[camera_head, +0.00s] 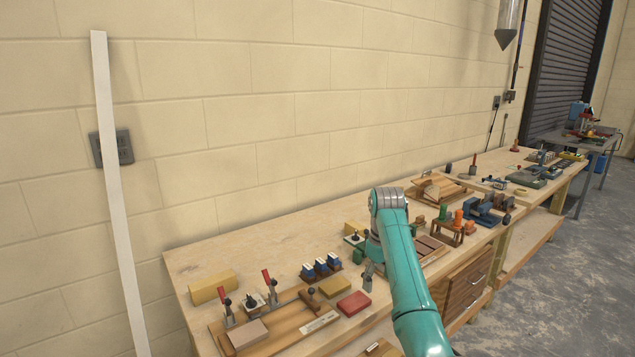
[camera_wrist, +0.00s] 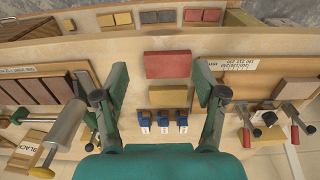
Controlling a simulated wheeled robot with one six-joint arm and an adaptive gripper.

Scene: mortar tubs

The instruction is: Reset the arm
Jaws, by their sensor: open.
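My gripper (camera_wrist: 160,82) is open in the wrist view, its two green fingers apart with nothing held between them. Below the gap I see a red block (camera_wrist: 168,64), a yellow block (camera_wrist: 168,97) and a row of blue-and-white pieces (camera_wrist: 163,122) on the bench. In the head view my teal arm rises from the bottom and bends down over the workbench (camera_head: 215,260). My gripper's fingertips are largely hidden behind the arm there. The red block (camera_head: 354,303) and yellow block (camera_head: 335,287) lie to the left of the arm.
Red-handled toggle clamps (camera_head: 270,285) stand on a wooden board at the left, beside a long yellow block (camera_head: 213,287). Blue vise-like tools (camera_head: 484,212) and an orange piece (camera_head: 459,217) stand to the right. The wall is close behind the bench. Bare bench top shows towards the back.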

